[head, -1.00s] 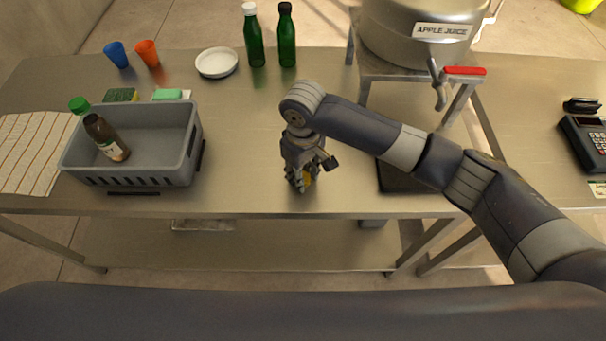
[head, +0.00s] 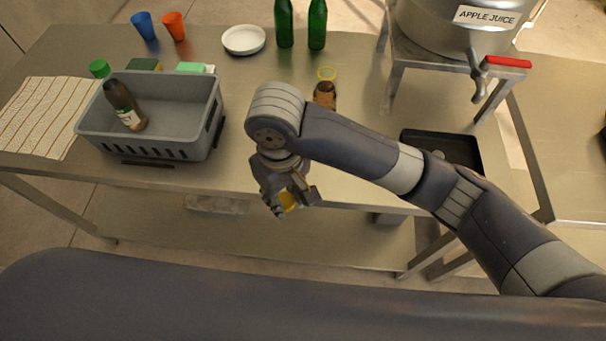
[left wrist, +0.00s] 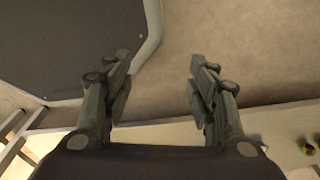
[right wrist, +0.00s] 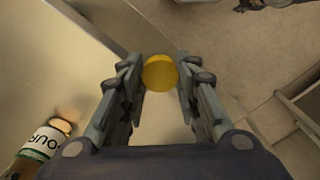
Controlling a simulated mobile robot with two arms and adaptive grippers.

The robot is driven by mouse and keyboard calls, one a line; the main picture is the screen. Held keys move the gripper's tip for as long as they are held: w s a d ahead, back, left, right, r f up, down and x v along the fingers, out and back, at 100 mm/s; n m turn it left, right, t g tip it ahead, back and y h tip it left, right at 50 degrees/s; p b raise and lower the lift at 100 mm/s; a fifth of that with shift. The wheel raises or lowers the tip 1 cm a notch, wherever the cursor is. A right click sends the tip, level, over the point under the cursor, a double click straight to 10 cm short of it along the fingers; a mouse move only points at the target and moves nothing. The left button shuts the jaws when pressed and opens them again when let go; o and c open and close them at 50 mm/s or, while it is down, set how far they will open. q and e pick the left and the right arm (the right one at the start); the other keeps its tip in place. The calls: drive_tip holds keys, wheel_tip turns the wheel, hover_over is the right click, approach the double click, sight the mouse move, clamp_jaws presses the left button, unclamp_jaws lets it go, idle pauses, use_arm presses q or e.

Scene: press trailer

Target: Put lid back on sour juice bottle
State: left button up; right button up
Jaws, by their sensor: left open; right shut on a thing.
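The sour juice bottle (head: 325,95) is brown and stands open on the table behind my right arm, a yellow ring at its neck; its lower part is hidden. Its label, partly reading "OUR", shows in the right wrist view (right wrist: 40,143). My right gripper (head: 287,198) is shut on the yellow lid (right wrist: 160,73), held between the fingertips. It is at the table's front edge, apart from the bottle and nearer to me. My left gripper (left wrist: 160,62) is open and empty above the floor; it is not in the head view.
A grey crate (head: 150,145) holding a brown bottle (head: 124,108) stands at the left, beside a striped cloth (head: 40,115). Green bottles (head: 284,25), a white dish (head: 243,40) and cups are at the back. The apple juice pot's stand (head: 440,68) and a black tray (head: 455,140) are right.

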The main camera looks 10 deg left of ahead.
drive_tip(key=shift+s+a+r, duration=0.1)
drive_tip(key=shift+s+a, duration=0.15)
drive_tip(key=shift+s, duration=0.25)
drive_tip(key=shift+s+a, duration=0.2)
drive_tip(key=shift+s, duration=0.25)
use_arm(q)
drive_tip(key=shift+o, duration=0.2)
